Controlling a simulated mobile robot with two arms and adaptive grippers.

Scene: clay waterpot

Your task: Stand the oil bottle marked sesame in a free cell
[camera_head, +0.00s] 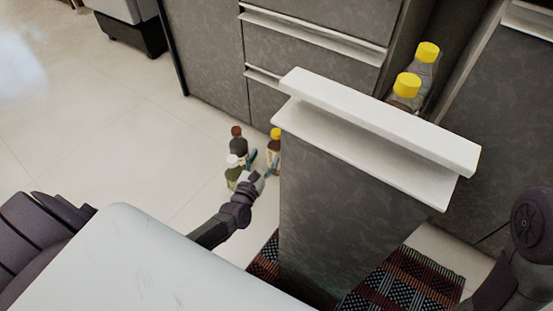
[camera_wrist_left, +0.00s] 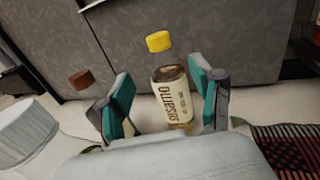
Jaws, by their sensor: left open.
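The sesame oil bottle (camera_wrist_left: 172,92), clear with a yellow cap and a cream label reading "sesamo", stands on the floor. In the head view its yellow-capped top (camera_head: 275,136) shows beside the pulled-out drawer front, which partly hides it. My left gripper (camera_head: 263,166) is low by the floor. In the left wrist view its teal-padded fingers (camera_wrist_left: 164,88) are open, one on each side of the bottle, with gaps visible. The pulled-out drawer (camera_head: 375,130) holds two yellow-capped bottles (camera_head: 405,88); its cells are hidden. My right gripper is out of view.
Other bottles stand left of the sesame bottle: brown-capped (camera_head: 236,131), dark-capped (camera_head: 238,146) and white-capped (camera_head: 232,161). Closed grey drawers (camera_head: 310,45) are behind. A patterned rug (camera_head: 405,280) lies below the drawer. The tiled floor (camera_head: 110,130) to the left is clear.

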